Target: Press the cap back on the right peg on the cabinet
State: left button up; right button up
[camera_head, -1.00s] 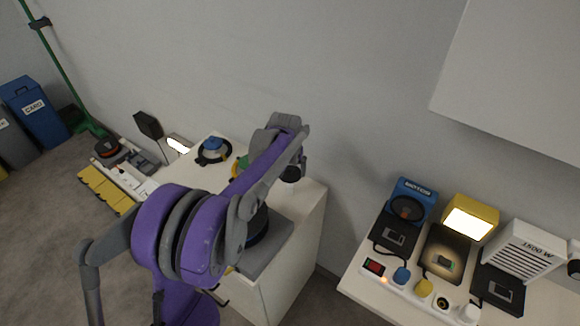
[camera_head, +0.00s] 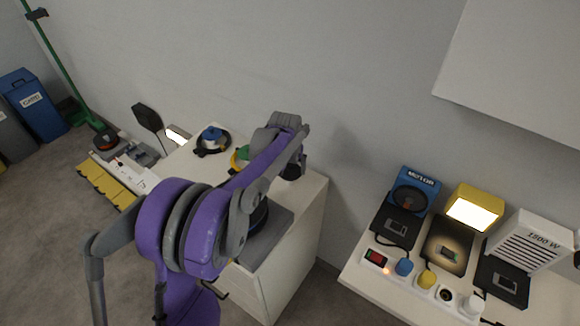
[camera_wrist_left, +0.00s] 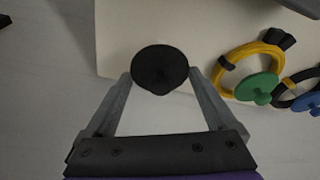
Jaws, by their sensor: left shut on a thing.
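The white cabinet (camera_head: 298,262) stands in the middle of the head view. My left gripper (camera_head: 296,164) is over its far right part, largely hidden behind my arm. In the left wrist view my left gripper (camera_wrist_left: 160,82) is shut on a black round cap (camera_wrist_left: 159,68), one finger at each side. The dark cap (camera_head: 291,172) shows partly in the head view, low at the cabinet top. The right peg is hidden, and I cannot tell whether the cap touches it. My right gripper is not in view.
A green knob (camera_wrist_left: 258,87) with a yellow coil and a blue knob (camera_head: 212,136) with a black coil are on the cabinet top. A grey slab (camera_head: 272,245) lies at its front right. A counter with several devices (camera_head: 412,195) stands to the right, beyond a gap.

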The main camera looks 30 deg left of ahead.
pick_arm(q)
jog(key=shift+f+b, duration=0.55)
jog(key=shift+f, duration=0.35)
jog(key=o, duration=1.3)
jog(key=shift+r, duration=0.2)
jog(key=shift+r+p, duration=2.25)
jog(key=shift+r, duration=1.1)
jog(key=shift+c, duration=0.2)
grip_shut()
